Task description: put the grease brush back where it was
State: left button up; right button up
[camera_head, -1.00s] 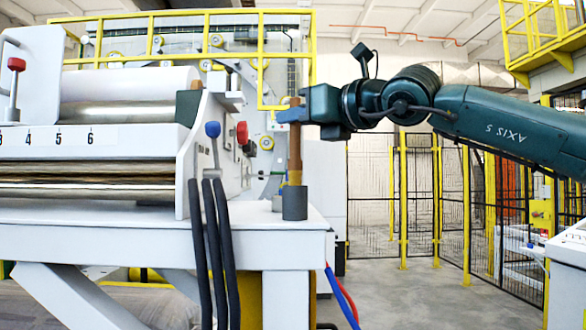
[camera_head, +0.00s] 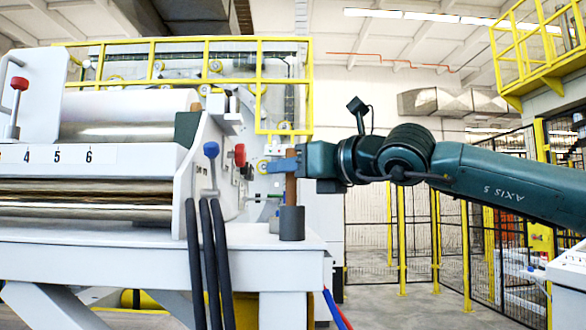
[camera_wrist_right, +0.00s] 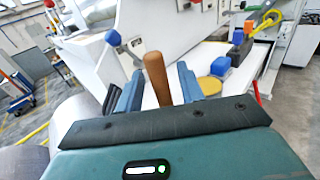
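The grease brush shows as an upright brown wooden handle (camera_head: 291,188), its lower end inside the dark grey cup (camera_head: 291,223) on the white machine table's right end. Its bristles are hidden in the cup. My right gripper (camera_head: 282,166) is level with the upper part of the handle. In the right wrist view the brush handle (camera_wrist_right: 155,78) stands between the two blue fingers of my right gripper (camera_wrist_right: 158,90), with a gap on both sides, so the gripper is open around it. My left gripper is not in view.
A blue-knobbed lever (camera_head: 211,150) and a red-knobbed lever (camera_head: 240,155) stand left of the cup. Black hoses (camera_head: 208,260) hang over the table front. Rollers (camera_head: 120,120) fill the left. A yellow disc (camera_wrist_right: 210,86) lies beside the gripper in the wrist view.

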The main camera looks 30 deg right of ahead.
jog(key=shift+r, duration=0.1)
jog(key=shift+s, duration=0.3)
jog(key=b+v, duration=0.2)
jog(key=v, duration=0.9)
jog(key=shift+s+d, duration=0.2)
